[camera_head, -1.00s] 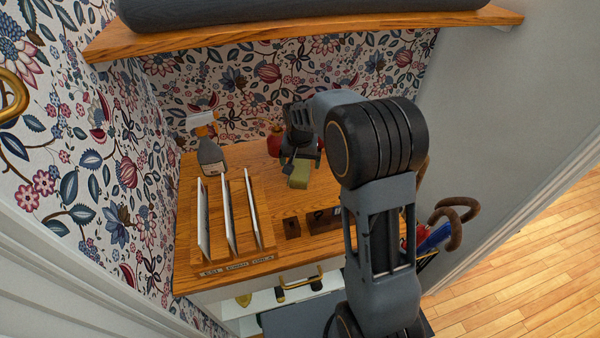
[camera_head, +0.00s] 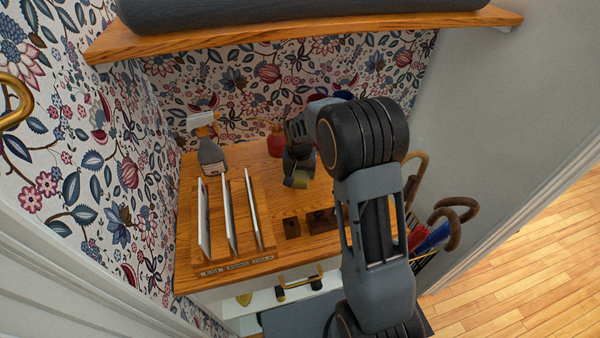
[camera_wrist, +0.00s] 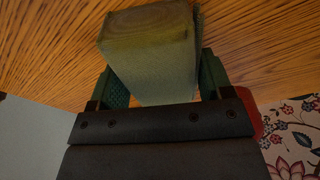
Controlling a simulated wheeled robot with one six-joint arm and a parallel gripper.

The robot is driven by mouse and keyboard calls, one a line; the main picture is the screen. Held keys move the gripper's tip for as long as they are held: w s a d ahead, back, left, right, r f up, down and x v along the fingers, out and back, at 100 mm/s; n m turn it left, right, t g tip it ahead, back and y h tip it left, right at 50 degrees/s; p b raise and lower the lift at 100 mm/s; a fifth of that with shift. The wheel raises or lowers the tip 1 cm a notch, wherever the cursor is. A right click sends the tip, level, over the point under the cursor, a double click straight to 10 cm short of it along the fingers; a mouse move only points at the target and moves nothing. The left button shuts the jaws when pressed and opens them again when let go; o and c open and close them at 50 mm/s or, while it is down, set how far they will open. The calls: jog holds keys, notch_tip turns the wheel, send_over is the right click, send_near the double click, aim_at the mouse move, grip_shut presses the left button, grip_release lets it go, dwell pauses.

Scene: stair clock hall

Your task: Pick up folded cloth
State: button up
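In the wrist view the cloth (camera_wrist: 152,55) fills the space between the two green finger pads. My gripper (camera_head: 299,172) points down at it, and the gripper (camera_wrist: 158,75) is shut on the cloth with a pad against each side. The wood grain shows behind the cloth. I cannot tell whether its far end touches the top.
A slotted letter rack (camera_head: 232,267) with white cards and a grey spray bottle (camera_head: 211,156) stand at left. A red object (camera_head: 275,141) is behind my gripper. Small dark wooden blocks (camera_head: 291,227) sit in front. Umbrellas (camera_head: 432,236) stand at right; a shelf (camera_head: 300,32) hangs above.

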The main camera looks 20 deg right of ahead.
jog(key=c, duration=0.6)
jog(key=shift+r, duration=0.1)
jog(key=shift+r, duration=0.2)
jog(key=r, duration=0.3)
jog(key=shift+s+r, duration=0.15)
jog(key=shift+s, duration=0.1)
jog(key=s+r, duration=0.4)
jog(key=r, duration=0.1)
jog(key=shift+s+r+b, duration=0.15)
jog(key=shift+s+b, duration=0.15)
jog(key=s+r, duration=0.1)
jog(key=s, duration=0.2)
jog(key=s+r, duration=0.1)
jog(key=s, duration=0.2)
jog(key=s+r, duration=0.2)
jog(key=s, duration=0.1)
jog(key=shift+b, duration=0.4)
jog(key=shift+f, duration=0.1)
